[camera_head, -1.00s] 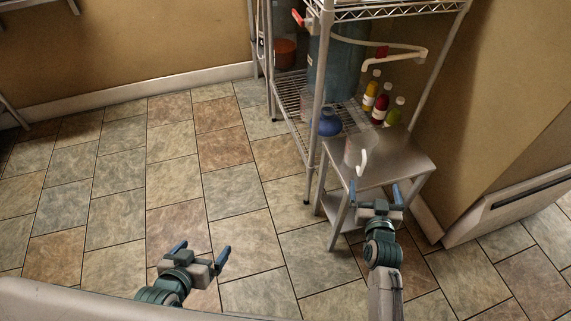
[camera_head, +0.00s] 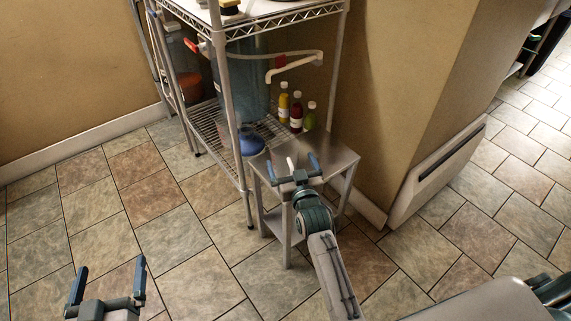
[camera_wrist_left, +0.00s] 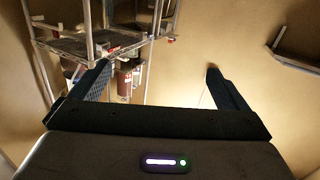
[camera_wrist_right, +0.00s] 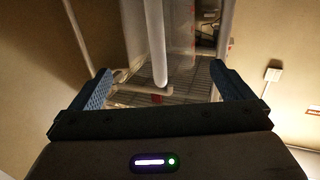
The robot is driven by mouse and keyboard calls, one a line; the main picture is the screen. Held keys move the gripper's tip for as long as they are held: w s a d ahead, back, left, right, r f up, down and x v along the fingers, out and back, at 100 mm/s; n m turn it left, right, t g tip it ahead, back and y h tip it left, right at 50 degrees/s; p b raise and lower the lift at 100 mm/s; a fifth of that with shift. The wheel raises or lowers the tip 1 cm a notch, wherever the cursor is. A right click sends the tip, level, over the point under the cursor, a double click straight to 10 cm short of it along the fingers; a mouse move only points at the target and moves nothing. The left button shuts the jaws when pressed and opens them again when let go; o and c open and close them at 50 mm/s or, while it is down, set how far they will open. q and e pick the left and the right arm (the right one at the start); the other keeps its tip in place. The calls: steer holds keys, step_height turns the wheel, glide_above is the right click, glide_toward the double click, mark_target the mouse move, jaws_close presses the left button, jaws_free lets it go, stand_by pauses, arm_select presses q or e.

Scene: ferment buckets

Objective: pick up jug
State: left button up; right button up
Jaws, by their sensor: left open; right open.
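The jug is clear and hard to make out, with a white handle (camera_head: 290,163), and stands on a small steel table (camera_head: 335,160). My right gripper (camera_head: 293,165) is open at the jug, its fingers to either side of the handle in the head view. In the right wrist view the handle (camera_wrist_right: 158,55) stands upright between the open fingers (camera_wrist_right: 162,82), with no finger seen touching it. The see-through body shows only faintly behind it. My left gripper (camera_head: 109,281) is open and empty, low over the floor at the left.
A wire shelf rack (camera_head: 235,130) stands just left of the steel table. It holds a large blue-tinted container (camera_head: 245,85), a blue rounded item (camera_head: 250,144) and small bottles (camera_head: 296,112). A wall corner (camera_head: 375,120) rises to the right. The tiled floor at left is clear.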

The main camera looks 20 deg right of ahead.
mark_target(289, 158)
steer(key=w, duration=0.3)
steer(key=shift+w+b, duration=0.15)
steer(key=shift+b, duration=0.15)
steer(key=shift+w+r, duration=0.1)
steer(key=shift+w, duration=0.05)
arm_select(q)
steer(key=r+t, duration=0.1)
steer(key=r, duration=0.1)
steer(key=w+r+t, duration=0.1)
steer(key=r, duration=0.1)
steer(key=shift+a+r+t, duration=0.15)
steer(key=shift+t, duration=0.15)
arm_select(e)
steer(key=c, duration=1.2)
steer(key=shift+c, duration=0.2)
